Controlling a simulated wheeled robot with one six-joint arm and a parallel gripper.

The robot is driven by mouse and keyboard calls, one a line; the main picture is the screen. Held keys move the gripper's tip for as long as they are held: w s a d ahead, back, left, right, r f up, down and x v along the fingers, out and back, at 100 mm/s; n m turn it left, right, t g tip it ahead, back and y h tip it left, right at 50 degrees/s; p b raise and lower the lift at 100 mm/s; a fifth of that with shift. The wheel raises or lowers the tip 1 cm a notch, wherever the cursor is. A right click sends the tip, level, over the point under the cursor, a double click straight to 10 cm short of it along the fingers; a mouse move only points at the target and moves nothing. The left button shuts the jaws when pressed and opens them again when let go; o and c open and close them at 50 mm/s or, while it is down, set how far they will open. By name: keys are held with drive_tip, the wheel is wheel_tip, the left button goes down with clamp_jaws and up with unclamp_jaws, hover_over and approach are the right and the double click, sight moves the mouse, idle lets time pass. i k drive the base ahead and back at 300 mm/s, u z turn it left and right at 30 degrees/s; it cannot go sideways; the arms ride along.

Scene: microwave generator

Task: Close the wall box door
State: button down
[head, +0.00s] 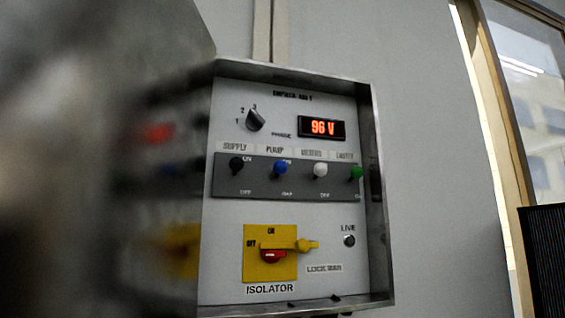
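The wall box (372,200) is a grey metal box on the wall, in the middle of the head view. It is open and its control panel (215,300) faces me. A large, blurred grey-brown surface (60,120) fills the left side and meets the box's left edge. It looks like the door, standing open, with dim reflections of the red display and yellow switch in it. Its handle and free edge cannot be made out. My gripper is not in view.
The panel has a red display (322,128) reading 96 V, a rotary knob (255,121), several coloured toggle switches and a yellow isolator (270,270) with a red centre. A conduit (271,30) runs above the box. Bare wall (430,150) lies right, then a window (525,90) and dark ribbed object (543,260).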

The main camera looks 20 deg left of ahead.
sight(105, 105)
drive_tip(key=z, duration=1.1)
drive_tip(key=k, duration=1.5)
drive_tip(key=u, duration=1)
drive_tip(key=k, duration=0.85)
drive_tip(key=u, duration=0.55)
drive_tip(key=i, duration=0.5)
drive_tip(key=u, duration=0.05)
